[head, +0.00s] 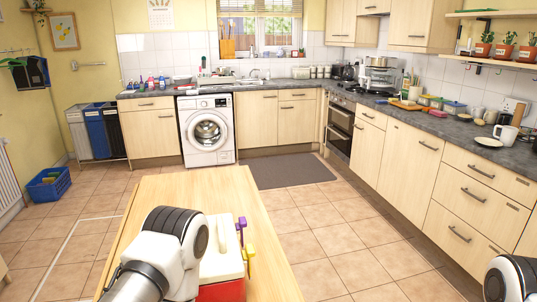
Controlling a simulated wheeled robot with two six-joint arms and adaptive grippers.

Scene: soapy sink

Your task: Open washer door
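The white front-loading washer (207,131) stands under the counter on the far side of the kitchen, left of centre. Its round door (207,131) faces me and looks closed. The washer is well beyond the wooden table in front of me. Parts of my two arms show at the bottom of the head view, at lower left of centre and in the lower right corner. Neither of my grippers can be seen, and nothing of mine is near the washer door.
A wooden table (167,196) stands close in front, with a red and white box (222,260) on it. A grey mat (287,171) lies right of the washer. Blue and grey bins (97,133) and a blue crate (48,188) are at left. Tiled floor (325,235) is clear right of the table.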

